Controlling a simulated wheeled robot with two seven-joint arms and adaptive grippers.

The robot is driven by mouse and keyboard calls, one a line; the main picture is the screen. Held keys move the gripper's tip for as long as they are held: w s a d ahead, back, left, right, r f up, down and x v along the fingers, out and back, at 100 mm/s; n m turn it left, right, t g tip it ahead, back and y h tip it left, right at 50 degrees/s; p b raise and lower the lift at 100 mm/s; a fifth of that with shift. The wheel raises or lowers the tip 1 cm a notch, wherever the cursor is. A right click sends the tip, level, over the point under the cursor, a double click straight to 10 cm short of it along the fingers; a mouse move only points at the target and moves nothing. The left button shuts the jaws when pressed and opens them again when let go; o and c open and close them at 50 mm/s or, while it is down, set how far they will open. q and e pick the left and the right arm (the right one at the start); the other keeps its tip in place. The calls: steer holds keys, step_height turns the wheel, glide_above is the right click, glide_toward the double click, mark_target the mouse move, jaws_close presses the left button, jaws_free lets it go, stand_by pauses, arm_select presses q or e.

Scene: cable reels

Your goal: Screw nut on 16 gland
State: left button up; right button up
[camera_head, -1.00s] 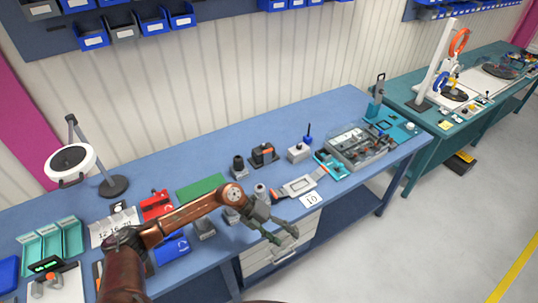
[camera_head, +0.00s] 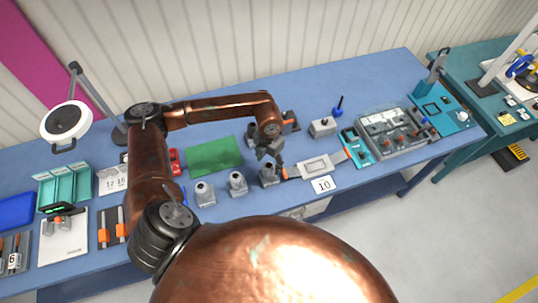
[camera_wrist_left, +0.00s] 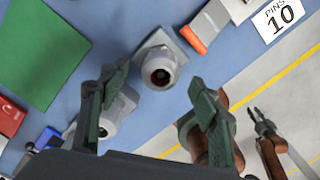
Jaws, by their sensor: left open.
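Three grey blocks with round, upright gland-like fittings stand in a row along the table's front: a left one (camera_head: 203,193), a middle one (camera_head: 237,183) and a right one (camera_head: 269,176). My left gripper (camera_head: 270,155) is open and empty, above and close to the right fitting. In the left wrist view, a pale fitting (camera_wrist_left: 159,68) with a dark round opening shows beyond the gap between the open fingers (camera_wrist_left: 161,92). Another fitting (camera_wrist_left: 112,112) is partly hidden by the left finger. My right gripper (camera_wrist_left: 262,124) shows small beyond the table edge. I cannot make out gland sizes or a separate nut.
A green mat (camera_head: 214,155) lies behind the row. A lamp (camera_head: 66,122) stands at left.

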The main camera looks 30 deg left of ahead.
mark_target(269, 165)
arm_select(q)
step_height(269, 165, down, 3)
steer(key=shift+w+d+f+p, duration=0.1)
steer(key=shift+f+p, duration=0.1)
steer(key=shift+p, duration=0.1)
steer(key=shift+f, duration=0.5)
arm_select(e)
steer(key=shift+w+r, duration=0.55)
steer(key=shift+w, duration=0.35)
